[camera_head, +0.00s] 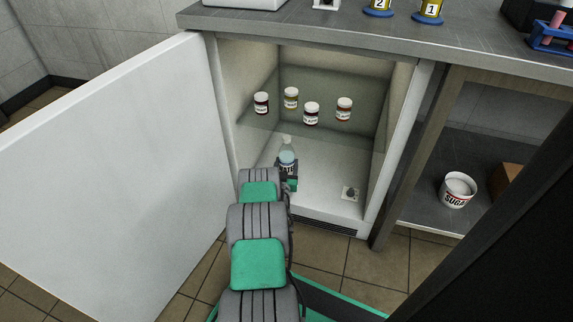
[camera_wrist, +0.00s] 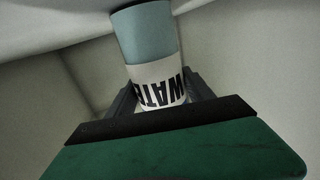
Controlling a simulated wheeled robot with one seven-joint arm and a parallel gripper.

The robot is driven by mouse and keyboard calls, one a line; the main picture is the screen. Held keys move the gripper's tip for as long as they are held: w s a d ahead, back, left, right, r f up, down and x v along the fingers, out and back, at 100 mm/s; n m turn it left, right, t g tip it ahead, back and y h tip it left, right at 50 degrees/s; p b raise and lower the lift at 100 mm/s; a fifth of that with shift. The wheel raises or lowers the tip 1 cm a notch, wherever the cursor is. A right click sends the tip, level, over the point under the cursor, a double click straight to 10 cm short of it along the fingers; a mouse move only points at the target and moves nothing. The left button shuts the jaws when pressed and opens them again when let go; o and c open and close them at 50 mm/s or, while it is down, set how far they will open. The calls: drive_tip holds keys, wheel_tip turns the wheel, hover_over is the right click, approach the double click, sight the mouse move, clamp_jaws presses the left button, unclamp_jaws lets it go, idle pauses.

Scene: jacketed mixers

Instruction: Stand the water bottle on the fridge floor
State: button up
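The water bottle (camera_head: 287,157) is clear blue with a white label. It is inside the open fridge, below the glass shelf, and looks upright in the head view. My gripper (camera_head: 288,176) reaches into the fridge and has the bottle between its fingers. In the wrist view the bottle (camera_wrist: 150,55) shows with its "WATE" label upside down, between the two dark fingers (camera_wrist: 160,98). The fridge floor (camera_head: 325,195) is white. The arm hides the bottle's base in the head view, so I cannot tell whether it touches the floor.
The fridge door (camera_head: 110,150) stands wide open at left. Several jars (camera_head: 311,113) stand on the glass shelf (camera_head: 325,132) above. A sugar tub (camera_head: 458,190) stands in the right cabinet.

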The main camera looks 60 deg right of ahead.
sight(285, 169)
drive_tip(key=o, duration=0.4)
drive_tip(key=shift+a+r, duration=0.1)
drive_tip(key=shift+r, duration=0.05)
drive_tip(key=p+v, duration=0.3)
drive_tip(key=v, duration=0.3)
drive_tip(key=shift+s+a+r+p, duration=0.1)
drive_tip(key=shift+a+p, duration=0.2)
drive_tip(key=shift+p, duration=0.05)
drive_tip(key=shift+s+a, duration=0.15)
drive_tip(key=shift+a, duration=0.2)
